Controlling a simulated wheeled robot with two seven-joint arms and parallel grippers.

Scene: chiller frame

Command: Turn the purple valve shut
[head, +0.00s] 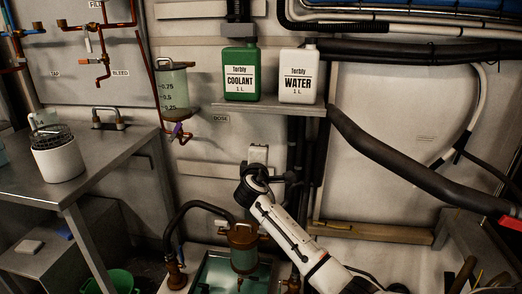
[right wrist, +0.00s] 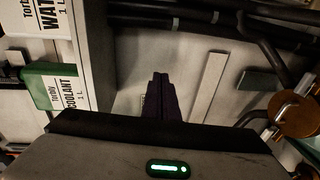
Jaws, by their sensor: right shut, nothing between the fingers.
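The purple valve (head: 178,130) is small and sits on copper pipework just below the graduated clear cylinder (head: 173,88), left of the green coolant bottle, in the head view. Its exact handle angle is too small to tell. My right arm (head: 290,235) comes in from the lower right, its wrist below the bottle shelf, right of and lower than the valve and apart from it. My right gripper's dark fingers (right wrist: 161,98) show in the right wrist view, closed together and empty. The valve cannot be made out in that view. My left gripper is not in view.
Coolant (head: 241,75) and water (head: 298,76) bottles stand on a wall shelf (head: 270,108). A metal table (head: 100,165) with a white container (head: 58,158) is at left. Thick black pipes run at right.

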